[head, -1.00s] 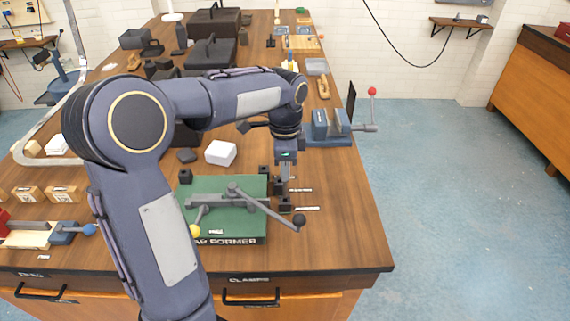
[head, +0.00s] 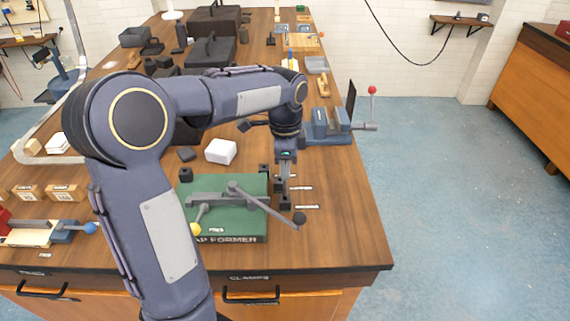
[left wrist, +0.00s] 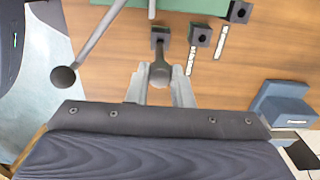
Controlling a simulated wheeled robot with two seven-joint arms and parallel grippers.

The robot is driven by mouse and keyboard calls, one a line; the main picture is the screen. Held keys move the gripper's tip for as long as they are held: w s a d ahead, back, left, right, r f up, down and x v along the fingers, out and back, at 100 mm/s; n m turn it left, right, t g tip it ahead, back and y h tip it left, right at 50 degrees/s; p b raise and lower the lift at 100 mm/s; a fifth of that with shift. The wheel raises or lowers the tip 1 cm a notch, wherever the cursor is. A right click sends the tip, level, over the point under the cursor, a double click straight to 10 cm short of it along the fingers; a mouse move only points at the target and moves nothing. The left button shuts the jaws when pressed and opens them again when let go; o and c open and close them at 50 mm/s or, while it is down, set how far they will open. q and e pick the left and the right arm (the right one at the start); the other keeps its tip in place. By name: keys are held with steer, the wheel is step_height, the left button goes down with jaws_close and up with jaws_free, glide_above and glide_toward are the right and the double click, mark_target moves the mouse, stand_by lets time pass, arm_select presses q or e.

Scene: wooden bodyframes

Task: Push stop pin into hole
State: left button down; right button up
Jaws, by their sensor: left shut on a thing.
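The stop pin (left wrist: 160,74) is grey with a dark rounded end and sits between the two fingers of my left gripper (left wrist: 160,92), which is shut on it. In the head view my left gripper (head: 284,190) points down at the right edge of the green former base (head: 225,225). The pin's far end lines up with a small black block (left wrist: 160,36); I cannot tell whether it is in a hole there. A second black block (left wrist: 200,36) with a round hole stands just right of it, and a third (left wrist: 238,12) farther right. My right gripper is not in view.
The former's lever ends in a black ball (head: 299,218), close to my left gripper, and also shows in the left wrist view (left wrist: 63,77). A blue vise (head: 328,126) stands behind to the right. A white block (head: 220,151) lies behind the former. Wooden bench is clear at right.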

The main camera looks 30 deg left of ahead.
arm_select(q)
steer(key=shift+p, duration=0.3)
stand_by(0.7)
steer(key=shift+f+b, duration=1.35)
steer(key=shift+f, duration=0.65)
steer(key=c, duration=1.2)
jaws_free()
steer(key=shift+r, duration=3.9)
